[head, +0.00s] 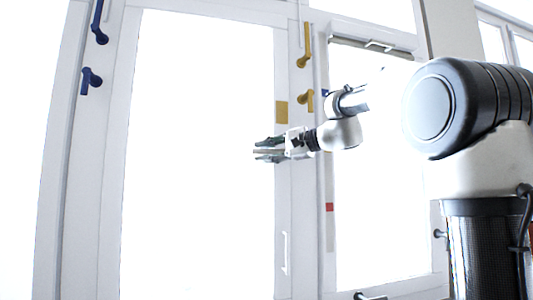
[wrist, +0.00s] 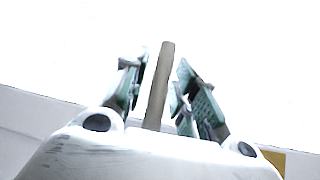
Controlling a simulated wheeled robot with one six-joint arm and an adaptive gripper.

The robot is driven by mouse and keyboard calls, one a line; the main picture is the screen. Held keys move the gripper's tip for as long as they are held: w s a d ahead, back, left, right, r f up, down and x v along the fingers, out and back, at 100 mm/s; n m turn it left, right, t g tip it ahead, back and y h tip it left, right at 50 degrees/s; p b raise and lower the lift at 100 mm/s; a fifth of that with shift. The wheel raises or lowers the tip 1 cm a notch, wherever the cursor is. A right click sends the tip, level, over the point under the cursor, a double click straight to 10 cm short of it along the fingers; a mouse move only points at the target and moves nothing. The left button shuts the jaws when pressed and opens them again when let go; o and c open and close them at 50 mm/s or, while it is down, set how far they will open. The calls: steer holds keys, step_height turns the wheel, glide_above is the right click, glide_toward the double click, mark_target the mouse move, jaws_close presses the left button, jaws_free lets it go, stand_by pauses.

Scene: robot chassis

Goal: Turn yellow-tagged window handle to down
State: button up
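A yellow tag (head: 281,112) sits on the white window frame; a yellow patch also shows at the lower right of the wrist view (wrist: 273,160). Above the tag, a long yellow handle (head: 307,42) points up from its pivot. A shorter yellow handle (head: 306,100) sits below it, beside the tag. My gripper (head: 262,150) is below and left of both handles, apart from them. In the wrist view its fingers (wrist: 160,88) are spread around a grey-brown rod (wrist: 160,85), with gaps visible; I cannot tell whether the rod belongs to the gripper.
Blue handles (head: 97,22) (head: 91,80) are on the left frame. A red tag (head: 329,207) is on the right frame, and a white handle (head: 285,252) is low on the middle frame. The bright left pane (head: 195,150) is free of objects.

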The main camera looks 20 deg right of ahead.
jaws_close()
steer(key=shift+f+n+g+h, duration=0.3)
steer(key=shift+f+n+h, duration=0.1)
steer(key=shift+n+h, duration=0.1)
steer(key=shift+d+f+n+g+h, duration=0.35)
steer(key=shift+d+f+n+h, duration=0.7)
steer(key=shift+h, duration=1.05)
steer(key=shift+d+f+n+g+h, duration=0.3)
steer(key=shift+d+f+n+h, duration=0.8)
steer(key=shift+h, duration=1)
steer(key=shift+d+f+n+g+h, duration=0.35)
steer(key=shift+d+f+n+h, duration=0.4)
steer(key=shift+d+n+h, duration=0.95)
steer(key=shift+a+m+h, duration=0.25)
steer(key=shift+a+h, duration=0.15)
steer(key=shift+a, duration=0.1)
steer(key=shift+o, duration=2)
jaws_free()
